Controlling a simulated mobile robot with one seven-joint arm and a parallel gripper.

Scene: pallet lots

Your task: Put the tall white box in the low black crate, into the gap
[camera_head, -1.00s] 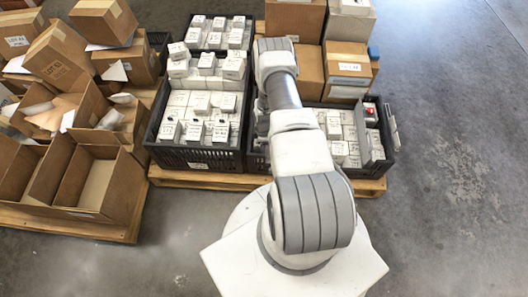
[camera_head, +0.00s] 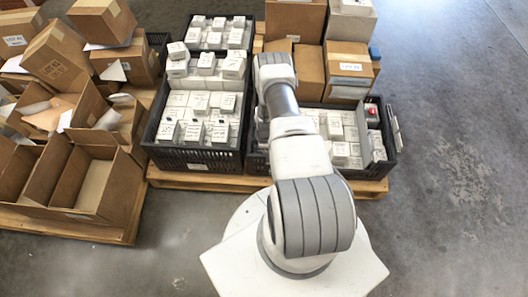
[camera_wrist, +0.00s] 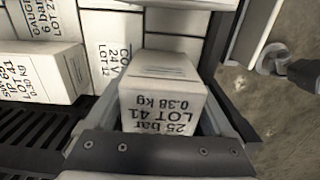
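In the wrist view a white box (camera_wrist: 160,88), marked "25 bar LOT 41 0.38 kg", sits between the grey fingers of my gripper (camera_wrist: 165,112), which look shut on it. It looks larger than the white boxes beside it. Its lower end is hidden. The low black crate (camera_head: 383,176) stands at the right front in the head view, with white boxes inside. In the wrist view a black wall (camera_wrist: 224,40) runs right of the held box, and dark slats show at lower left. My arm hides my gripper and the crate's left part in the head view.
A fuller black crate (camera_head: 195,157) of white boxes stands to the left. Cardboard boxes (camera_head: 350,68) stand behind the low crate. A grey panel (camera_head: 376,143) and a red-topped item (camera_head: 372,113) are at its right side. Open cartons (camera_head: 85,180) fill the left pallet.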

